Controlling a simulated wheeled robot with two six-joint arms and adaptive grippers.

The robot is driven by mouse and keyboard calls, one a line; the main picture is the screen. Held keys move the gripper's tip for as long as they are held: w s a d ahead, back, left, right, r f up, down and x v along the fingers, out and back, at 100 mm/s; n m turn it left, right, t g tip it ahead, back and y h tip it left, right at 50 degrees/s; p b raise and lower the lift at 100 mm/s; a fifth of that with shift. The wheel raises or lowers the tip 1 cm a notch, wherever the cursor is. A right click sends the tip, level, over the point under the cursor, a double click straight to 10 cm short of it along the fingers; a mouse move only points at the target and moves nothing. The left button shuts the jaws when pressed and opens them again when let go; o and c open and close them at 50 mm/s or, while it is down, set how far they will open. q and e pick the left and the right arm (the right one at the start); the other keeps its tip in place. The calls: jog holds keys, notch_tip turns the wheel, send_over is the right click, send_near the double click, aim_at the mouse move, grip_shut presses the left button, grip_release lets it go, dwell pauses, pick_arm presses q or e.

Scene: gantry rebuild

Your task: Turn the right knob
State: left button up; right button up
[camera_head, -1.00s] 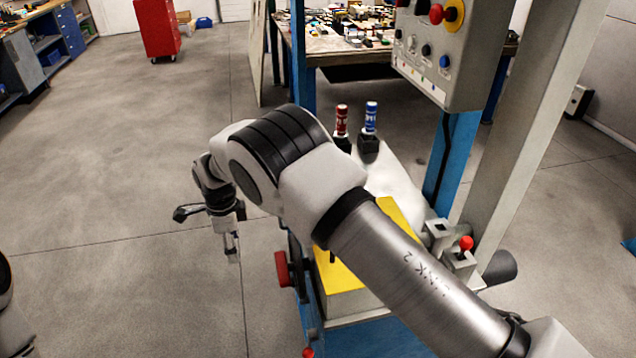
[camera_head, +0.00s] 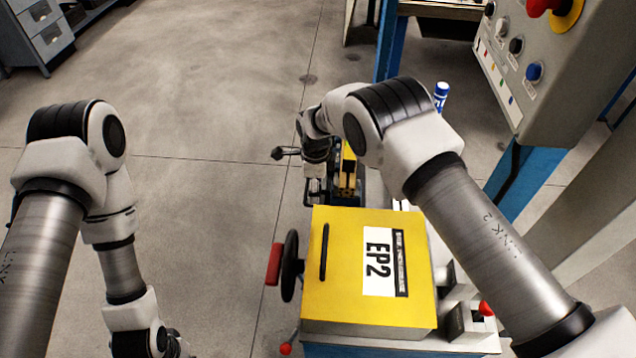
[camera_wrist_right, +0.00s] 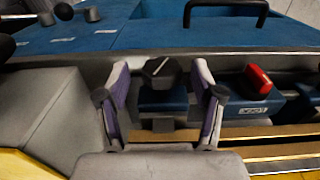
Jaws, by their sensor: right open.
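My right gripper (camera_wrist_right: 161,72) is open in the right wrist view. A dark knob (camera_wrist_right: 160,68) on a small blue block shows between its fingers, with no clear contact. A red knob or lever (camera_wrist_right: 258,79) sits on a labelled blue block to the right of the gripper. I cannot tell for sure which is the right knob. In the head view my right wrist is beyond the yellow EP2 box (camera_head: 335,300); its fingers are partly hidden there.
A handwheel (camera_head: 290,265) with a red grip is on the box's left side. A control panel (camera_head: 560,60) with several buttons hangs at the upper right beside a blue post. A red-tipped lever (camera_head: 486,308) is right of the box. The floor at left is open.

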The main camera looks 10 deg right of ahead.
jog(key=shift+w+d+f, duration=0.25)
jog(key=shift+d+f, duration=0.3)
jog(key=shift+f, duration=0.25)
jog(key=shift+s+a+r, duration=0.15)
jog(key=shift+a, duration=0.1)
jog(key=shift+s+a, duration=0.1)
jog(key=shift+a, duration=0.1)
jog(key=c, duration=1.1)
pick_arm(q)
jog(key=shift+d+r, duration=0.15)
jog(key=shift+r, duration=0.05)
pick_arm(e)
jog(key=shift+d, duration=0.1)
jog(key=shift+s+f+t+b, duration=0.2)
jog(key=shift+t+b, duration=0.45)
jog(key=shift+t, duration=0.15)
jog(key=shift+r+t+h, duration=0.1)
jog(key=shift+t+h, duration=0.2)
jog(key=shift+t, duration=0.3)
pick_arm(q)
jog(key=shift+f, duration=0.85)
